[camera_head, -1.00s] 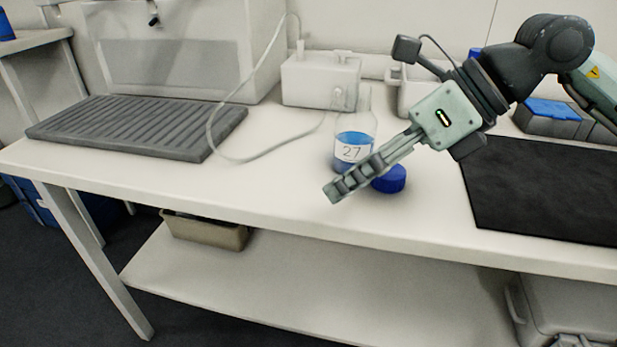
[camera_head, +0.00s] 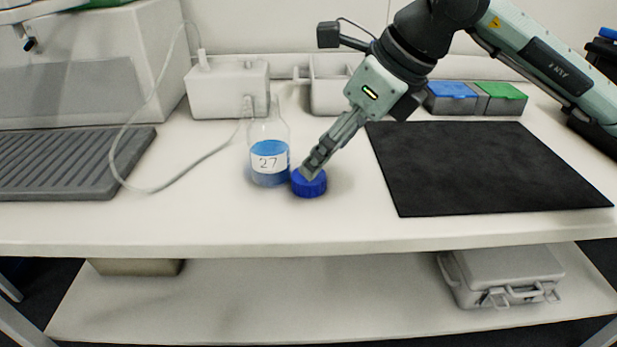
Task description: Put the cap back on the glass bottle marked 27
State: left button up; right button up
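The glass bottle marked 27 (camera_head: 269,155) stands upright on the white bench, with blue liquid inside and no cap on its neck. A blue cap (camera_head: 309,186) lies on the bench just right of the bottle's base. My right gripper (camera_head: 310,168) comes down from the upper right, with its fingertips at the top of the cap. The fingers overlap in this view, so I cannot tell whether they are open or shut, or whether they touch the cap. My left gripper is not in view.
A black mat (camera_head: 480,165) lies to the right. A grey ribbed tray (camera_head: 75,165) lies left, with a pale tube (camera_head: 122,172) looping near it. A white box device (camera_head: 227,92) stands behind the bottle. Boxes with blue (camera_head: 451,92) and green (camera_head: 502,93) lids stand back right.

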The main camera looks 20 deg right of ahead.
jog(key=shift+p+x, duration=0.35)
jog(key=shift+x, duration=2)
jog(key=shift+s+a+f, duration=0.1)
jog(key=shift+a+f, duration=0.15)
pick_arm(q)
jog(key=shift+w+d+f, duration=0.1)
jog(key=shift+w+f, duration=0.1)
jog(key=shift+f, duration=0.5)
pick_arm(e)
jog(key=c, duration=0.5)
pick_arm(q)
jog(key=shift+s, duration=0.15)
pick_arm(e)
jog(key=c, duration=0.4)
